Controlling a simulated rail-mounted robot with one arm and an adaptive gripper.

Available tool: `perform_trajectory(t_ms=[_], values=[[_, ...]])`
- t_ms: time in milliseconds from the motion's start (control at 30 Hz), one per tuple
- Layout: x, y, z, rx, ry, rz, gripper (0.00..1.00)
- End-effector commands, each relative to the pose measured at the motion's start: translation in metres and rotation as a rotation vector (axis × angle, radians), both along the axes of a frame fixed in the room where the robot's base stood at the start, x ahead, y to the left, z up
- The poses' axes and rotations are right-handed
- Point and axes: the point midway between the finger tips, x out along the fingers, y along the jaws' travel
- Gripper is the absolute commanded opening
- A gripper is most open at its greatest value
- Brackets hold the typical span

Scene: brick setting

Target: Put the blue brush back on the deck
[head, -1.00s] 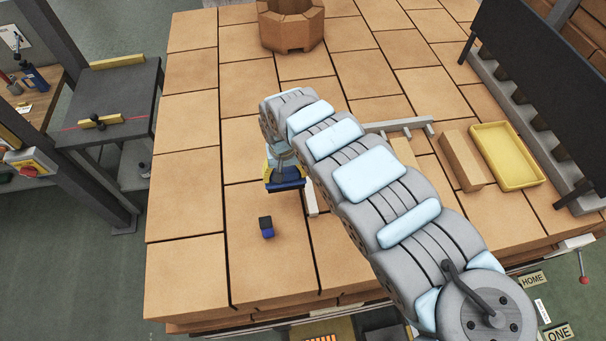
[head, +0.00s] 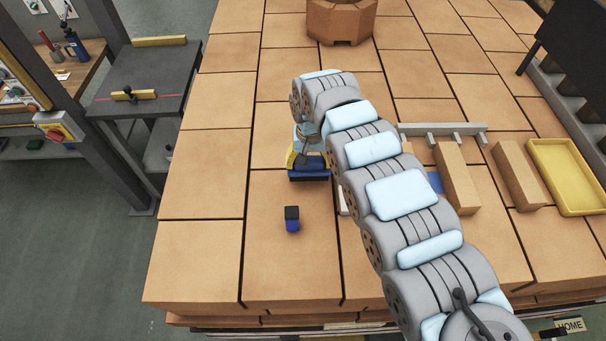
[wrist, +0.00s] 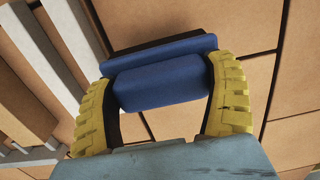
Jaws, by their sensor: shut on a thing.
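The blue brush (head: 309,177) is a blue block with a dark strip along its far edge. My gripper (head: 308,163) is shut on it above the tan brick deck (head: 205,180), left of my arm. In the wrist view, the yellow fingers of my gripper (wrist: 162,95) clasp the two ends of the blue brush (wrist: 165,82). Whether the brush touches the deck or hangs just above it, I cannot tell.
A small blue block with a black top (head: 292,219) stands on the deck in front of the brush. A brick ring (head: 341,22) stands at the back. Tan bars (head: 457,178), a grey rail (head: 440,129) and a yellow tray (head: 568,178) lie right. The left deck is clear.

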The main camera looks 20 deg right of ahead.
Motion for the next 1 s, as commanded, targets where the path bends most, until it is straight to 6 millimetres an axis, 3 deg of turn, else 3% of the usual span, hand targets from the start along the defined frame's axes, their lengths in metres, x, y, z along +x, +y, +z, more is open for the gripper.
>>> perform_trajectory(t_ms=[267, 500, 867, 900, 933, 1000], values=[[0.005, -0.004, -0.009, -0.001, -0.002, -0.005, 0.49], [0.003, -0.01, -0.038, 0.0, -0.001, -0.013, 0.49], [0.003, -0.01, -0.038, -0.001, -0.002, -0.014, 0.49], [0.003, -0.01, -0.039, -0.001, -0.002, -0.014, 0.9], [0.003, -0.011, -0.039, -0.001, -0.002, -0.014, 0.99], [0.003, -0.011, -0.039, -0.001, -0.002, -0.014, 1.0]])
